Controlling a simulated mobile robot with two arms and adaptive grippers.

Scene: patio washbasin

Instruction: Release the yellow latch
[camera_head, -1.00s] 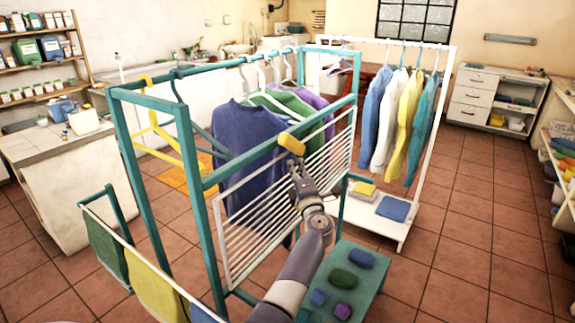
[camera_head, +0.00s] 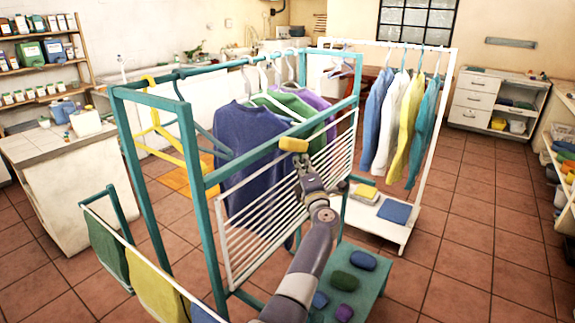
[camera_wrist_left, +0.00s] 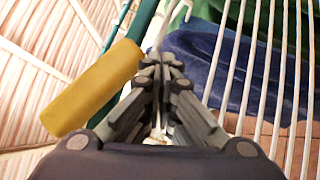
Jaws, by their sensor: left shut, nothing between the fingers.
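The yellow latch (camera_head: 293,145) is a short rounded bar on the front top rail of the teal frame (camera_head: 232,168), lying about level in the head view. It also shows in the left wrist view (camera_wrist_left: 93,88), left of the fingers. My left gripper (camera_head: 303,162) is shut and empty, just below the latch. In the wrist view its closed fingertips (camera_wrist_left: 162,62) are close to the latch's near end; I cannot tell if they touch. The white barred panel (camera_head: 262,205) stands upright below the rail. My right gripper is out of view.
A navy sweater (camera_head: 246,135) and other clothes hang inside the frame, behind the panel. A white rack (camera_head: 432,145) with shirts stands at the right. A low teal bench (camera_head: 370,285) with dark rounded pieces is beside my left arm. Tiled floor is clear at right.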

